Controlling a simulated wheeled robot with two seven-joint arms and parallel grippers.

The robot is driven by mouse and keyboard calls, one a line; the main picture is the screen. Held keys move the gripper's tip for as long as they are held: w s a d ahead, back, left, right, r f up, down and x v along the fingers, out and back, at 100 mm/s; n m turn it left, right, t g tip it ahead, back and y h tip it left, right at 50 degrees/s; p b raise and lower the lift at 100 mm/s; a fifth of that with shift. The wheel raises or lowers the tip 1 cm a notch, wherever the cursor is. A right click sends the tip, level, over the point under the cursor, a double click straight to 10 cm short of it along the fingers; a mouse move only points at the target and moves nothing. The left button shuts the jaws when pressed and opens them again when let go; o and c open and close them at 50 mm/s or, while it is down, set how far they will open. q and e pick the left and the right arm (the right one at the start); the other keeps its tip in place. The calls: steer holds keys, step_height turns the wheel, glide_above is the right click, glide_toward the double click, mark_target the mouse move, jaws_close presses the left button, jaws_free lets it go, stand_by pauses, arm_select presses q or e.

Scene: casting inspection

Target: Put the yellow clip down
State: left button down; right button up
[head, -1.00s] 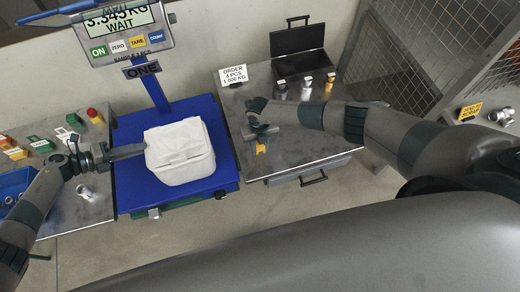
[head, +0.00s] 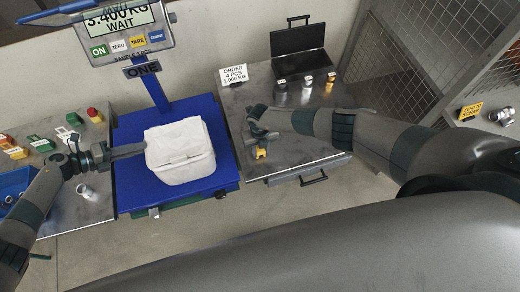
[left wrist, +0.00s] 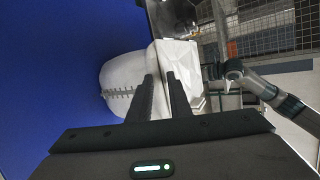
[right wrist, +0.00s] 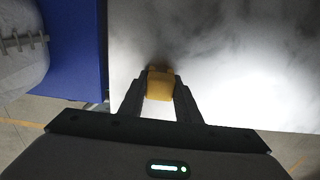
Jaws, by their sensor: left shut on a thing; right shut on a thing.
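The yellow clip (head: 260,153) is at the front left part of the right steel bench, beside the blue scale. My right gripper (head: 260,143) is shut on it from above. In the right wrist view the yellow clip (right wrist: 160,86) sits between the two fingertips, over the bright bench top, with a dark shadow close to it. I cannot tell whether it touches the bench. My left gripper (head: 143,149) is shut on the edge of the white bag (head: 180,152), which stands on the scale; the white bag (left wrist: 180,65) also shows between its fingers.
The blue scale platform (head: 127,190) is left of the right bench (head: 300,140). An order card (head: 233,76), an open black case (head: 300,52) and several small castings stand at the bench's back. The bench middle is clear. A wire cage is at right.

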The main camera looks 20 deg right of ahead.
arm_select(q)
steer(key=shift+s+f, duration=0.35)
steer(key=shift+f, duration=0.15)
arm_select(e)
steer(key=shift+f, duration=0.25)
steer(key=o, duration=1)
steer(key=shift+r, duration=6.25)
arm_select(q)
steer(key=c, duration=1.6)
jaws_free()
steer(key=shift+o, duration=0.2)
steer(key=shift+w+r, duration=0.1)
steer(key=shift+w, duration=0.15)
arm_select(e)
steer(key=shift+w+f, duration=0.1)
arm_select(q)
steer(key=shift+w+r, duration=0.1)
steer(key=shift+r, duration=0.1)
